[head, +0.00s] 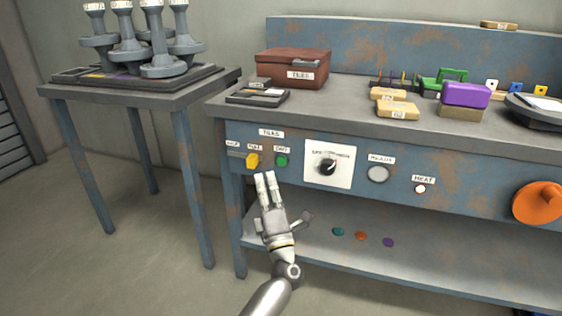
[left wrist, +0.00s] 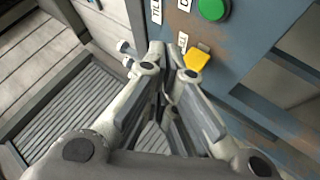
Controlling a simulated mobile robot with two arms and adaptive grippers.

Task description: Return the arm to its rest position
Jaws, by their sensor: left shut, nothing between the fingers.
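My left gripper (head: 265,181) is shut with nothing between its fingers. In the head view it is in front of the workbench's blue front panel, just below a yellow switch (head: 252,160) and a green button (head: 282,160). In the left wrist view the closed fingers (left wrist: 168,58) point toward the panel, with the yellow switch (left wrist: 197,58) just right of the tips and the green button (left wrist: 212,8) above. I cannot tell whether the fingertips touch the panel. My right gripper is in neither view.
The panel also holds a black dial (head: 327,167), a grey button (head: 377,174) and an orange knob (head: 538,203). A brown tiles box (head: 293,69) and a purple block (head: 466,95) are on the bench. A side table (head: 150,100) with grey stands is at left. Open floor lies in front.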

